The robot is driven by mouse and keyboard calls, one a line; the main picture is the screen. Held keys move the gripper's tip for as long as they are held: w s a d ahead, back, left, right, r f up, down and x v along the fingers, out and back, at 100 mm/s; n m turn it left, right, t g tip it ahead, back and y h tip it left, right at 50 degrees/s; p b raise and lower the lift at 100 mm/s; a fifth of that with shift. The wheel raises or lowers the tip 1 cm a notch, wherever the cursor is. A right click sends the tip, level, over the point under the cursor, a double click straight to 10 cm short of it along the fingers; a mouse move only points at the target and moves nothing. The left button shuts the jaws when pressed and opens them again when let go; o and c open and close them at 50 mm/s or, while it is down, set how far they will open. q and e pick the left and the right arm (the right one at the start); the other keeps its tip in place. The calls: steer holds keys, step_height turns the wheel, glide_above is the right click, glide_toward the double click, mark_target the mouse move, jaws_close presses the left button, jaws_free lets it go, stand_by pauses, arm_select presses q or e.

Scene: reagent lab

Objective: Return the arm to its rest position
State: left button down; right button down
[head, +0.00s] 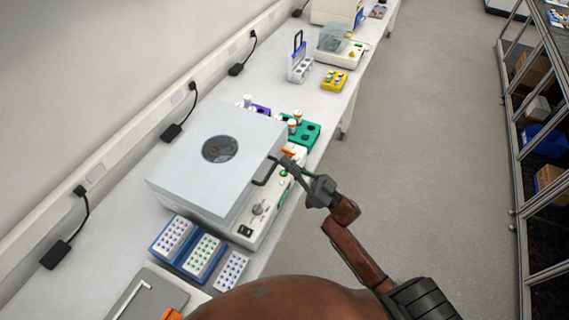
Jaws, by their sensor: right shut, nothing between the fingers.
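My right arm comes in from the bottom right of the head view. Its right gripper (287,163) is shut and empty. It is in front of the white centrifuge-like machine (180,165), close to the dark handle (266,172) on its lid. I cannot tell whether the fingers touch the handle or the front panel. The lid is down and has a round dark window (221,149). My left gripper is not in view.
Behind the machine are a green rack (312,131) with capped bottles and a yellow rack (334,84). Tube racks (203,258) stand in front of it on the white bench. Metal shelving (515,150) is at the right. The floor between is clear.

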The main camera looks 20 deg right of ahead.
steer(key=b+v, duration=0.1)
steer(key=v, duration=0.8)
steer(key=shift+w+f, duration=0.15)
steer(key=shift+w, duration=0.05)
